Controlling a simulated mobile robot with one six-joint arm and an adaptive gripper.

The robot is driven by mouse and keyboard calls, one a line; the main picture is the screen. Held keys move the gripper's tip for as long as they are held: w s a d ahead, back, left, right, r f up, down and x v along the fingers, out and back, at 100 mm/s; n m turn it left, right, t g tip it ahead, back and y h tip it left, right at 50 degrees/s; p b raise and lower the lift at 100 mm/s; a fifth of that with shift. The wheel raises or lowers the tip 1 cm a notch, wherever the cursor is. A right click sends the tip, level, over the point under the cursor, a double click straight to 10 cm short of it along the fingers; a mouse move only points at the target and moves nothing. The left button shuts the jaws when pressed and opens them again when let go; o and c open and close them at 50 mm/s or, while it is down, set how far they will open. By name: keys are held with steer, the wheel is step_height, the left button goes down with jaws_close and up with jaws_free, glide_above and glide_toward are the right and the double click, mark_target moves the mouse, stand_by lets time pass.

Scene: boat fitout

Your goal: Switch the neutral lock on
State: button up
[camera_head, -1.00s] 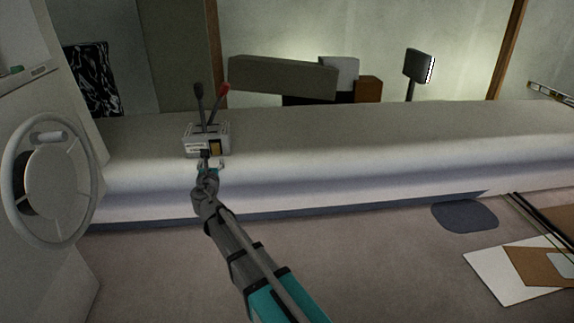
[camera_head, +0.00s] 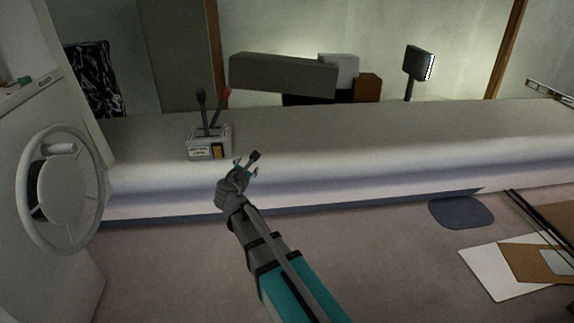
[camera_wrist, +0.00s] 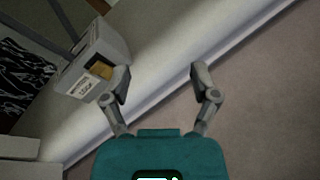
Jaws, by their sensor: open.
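The control box (camera_head: 209,142) is a small grey box on the ledge at left centre. It carries a black lever (camera_head: 203,108) and a lever with a red knob (camera_head: 224,95). A yellow-brown patch (camera_head: 217,151) and a label show on its front; the wrist view shows the label (camera_wrist: 83,87) ending in "LOCK" and the patch (camera_wrist: 101,70) beside it. My gripper (camera_head: 248,160) is to the right of and below the box, apart from it. In the wrist view my gripper (camera_wrist: 160,76) has its fingers spread with nothing between them. The lock switch's position cannot be told.
The long pale ledge (camera_head: 380,130) runs across the view and is clear right of the box. A steering wheel (camera_head: 60,190) stands at the left. A dark grey pad (camera_head: 462,213) and flat panels (camera_head: 500,270) lie on the floor at right.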

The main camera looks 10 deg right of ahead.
steer(key=s+d+r+m+g+h+p, duration=0.1)
steer(key=s+d+m+g+p, duration=0.5)
steer(key=d+m, duration=0.5)
steer(key=shift+s+d+r+h+p, duration=0.35)
steer(key=shift+s+d+p, duration=0.1)
steer(key=shift+p, duration=0.65)
